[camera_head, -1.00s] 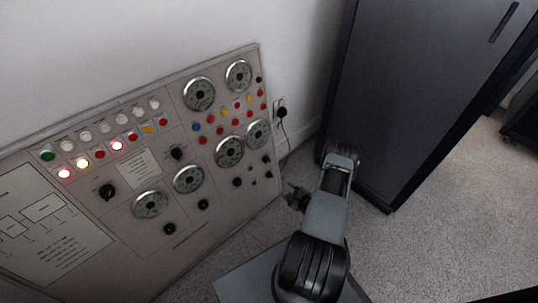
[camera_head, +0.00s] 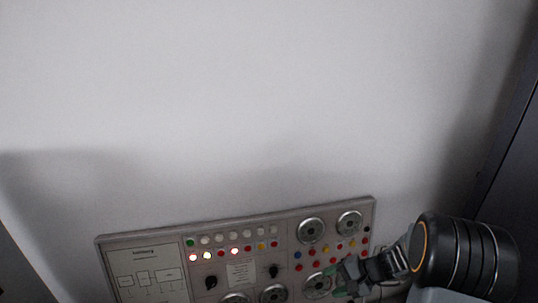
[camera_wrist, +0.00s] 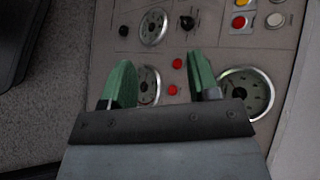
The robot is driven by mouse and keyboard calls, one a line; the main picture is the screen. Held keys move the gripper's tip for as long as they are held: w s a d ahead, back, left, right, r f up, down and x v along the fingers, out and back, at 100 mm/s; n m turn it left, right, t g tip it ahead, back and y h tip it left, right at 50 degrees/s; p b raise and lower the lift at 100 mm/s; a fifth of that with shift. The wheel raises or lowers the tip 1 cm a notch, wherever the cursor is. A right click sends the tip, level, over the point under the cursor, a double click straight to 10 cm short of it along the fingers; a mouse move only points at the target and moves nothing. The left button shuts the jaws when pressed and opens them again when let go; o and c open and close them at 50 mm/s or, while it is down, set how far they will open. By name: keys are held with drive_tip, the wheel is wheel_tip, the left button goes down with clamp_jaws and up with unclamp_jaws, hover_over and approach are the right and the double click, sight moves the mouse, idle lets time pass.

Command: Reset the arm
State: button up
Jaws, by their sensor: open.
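My gripper (camera_head: 338,283) is in front of the right part of the grey control panel (camera_head: 110,240) in the head view, at the bottom of the picture. In the wrist view its two green fingers (camera_wrist: 160,72) stand apart with nothing between them. Beyond them the panel shows a dial gauge (camera_wrist: 244,94) on the right, another gauge (camera_wrist: 154,26) at the top, and red buttons (camera_wrist: 172,90). A third gauge is partly hidden behind the left finger. I cannot tell whether the fingers touch the panel.
A blank white wall (camera_head: 250,90) fills the area above the panel. A dark cabinet (camera_head: 515,150) stands at the right edge. Grey carpet (camera_wrist: 65,70) shows on the left of the wrist view.

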drive_tip(key=s+a+r+n+h+p, duration=0.1)
drive_tip(key=s+r+n+h+p, duration=0.1)
drive_tip(key=r, duration=0.7)
drive_tip(key=s+a+r+n+h+p, duration=0.1)
drive_tip(key=s+r+n+h+p, duration=0.2)
drive_tip(key=s+r+p, duration=0.3)
drive_tip(key=s+r+n+t+h+p, duration=0.1)
drive_tip(key=s+r+n+h+p, duration=0.2)
drive_tip(key=r, duration=1)
drive_tip(key=shift+s+a+r+h+p, duration=0.35)
drive_tip(key=shift+s+a+h+p, duration=0.05)
drive_tip(key=shift+s+h+p, duration=0.65)
drive_tip(key=shift+w, duration=0.1)
